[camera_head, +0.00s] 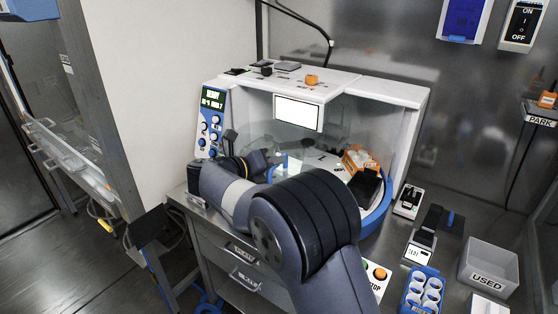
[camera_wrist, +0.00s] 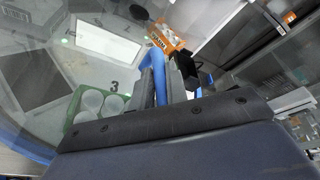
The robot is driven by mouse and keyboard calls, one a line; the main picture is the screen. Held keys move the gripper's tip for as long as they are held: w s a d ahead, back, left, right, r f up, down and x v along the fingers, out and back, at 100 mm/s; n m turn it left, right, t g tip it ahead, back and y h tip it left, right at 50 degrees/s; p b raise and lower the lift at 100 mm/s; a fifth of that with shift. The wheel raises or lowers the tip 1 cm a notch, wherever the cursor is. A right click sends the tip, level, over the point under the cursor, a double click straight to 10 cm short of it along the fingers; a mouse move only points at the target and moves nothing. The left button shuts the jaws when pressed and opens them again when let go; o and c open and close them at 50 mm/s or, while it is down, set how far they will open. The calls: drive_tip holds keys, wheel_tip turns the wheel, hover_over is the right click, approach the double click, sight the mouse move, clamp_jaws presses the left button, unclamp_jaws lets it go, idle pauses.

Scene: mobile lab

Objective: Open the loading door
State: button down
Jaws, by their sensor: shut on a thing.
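The white lab machine (camera_head: 375,88) stands on the bench with a clear curved loading door (camera_head: 258,118) at its front. A blue upright handle (camera_wrist: 154,68) shows between my gripper's fingers (camera_wrist: 163,85) in the wrist view, and the jaws are shut on it. In the head view my gripper (camera_head: 277,166) is at the front of the machine, mostly hidden by my own arm. The clear pane spreads over the left of the wrist view. I cannot tell how far the door is from its closed position.
A green rack (camera_wrist: 72,108) with white cups and an orange-white box (camera_wrist: 165,38) show inside the machine. A control panel (camera_head: 211,120) is at its left.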

drive_tip(key=shift+w+r, duration=0.1)
drive_tip(key=shift+r, duration=0.05)
drive_tip(key=c, duration=1.4)
unclamp_jaws()
drive_tip(key=b+v, duration=0.1)
drive_tip(key=v, duration=0.9)
drive_tip(key=shift+s+a, duration=0.25)
drive_tip(key=shift+a, duration=0.05)
drive_tip(key=shift+w, duration=0.1)
drive_tip(key=p+x, duration=0.1)
drive_tip(key=x, duration=0.9)
drive_tip(key=shift+w+d, duration=0.15)
drive_tip(key=shift+d, duration=0.15)
drive_tip(key=shift+d+f, duration=0.15)
drive_tip(key=shift+f, duration=0.1)
drive_tip(key=shift+d+r, duration=0.1)
